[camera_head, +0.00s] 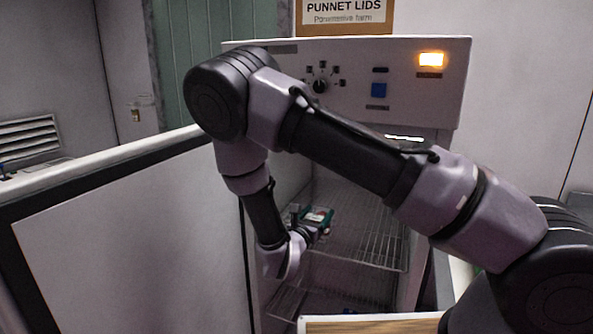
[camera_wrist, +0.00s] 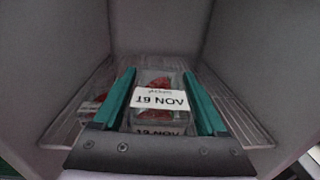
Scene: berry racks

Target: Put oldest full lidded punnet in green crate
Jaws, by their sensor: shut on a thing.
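My gripper (camera_wrist: 158,76) has its two green fingers on either side of a clear punnet (camera_wrist: 157,82) of red berries and is shut on it. A white label on it appears upside down and seems to read 19 NOV. A second, dimmer date label shows closer to the palm; I cannot tell if it belongs to another punnet. In the head view my gripper (camera_head: 316,222) is inside the open cabinet, at the upper wire shelf, with red and pale parts of the punnet showing between the fingers. I see no green crate.
The cabinet's wire shelf (camera_head: 365,235) lies right of my gripper. Another punnet with red fruit (camera_wrist: 89,108) sits left of the fingers. Cabinet walls stand close on both sides. The open white door (camera_head: 130,235) is at left. A control panel (camera_head: 400,75) is above.

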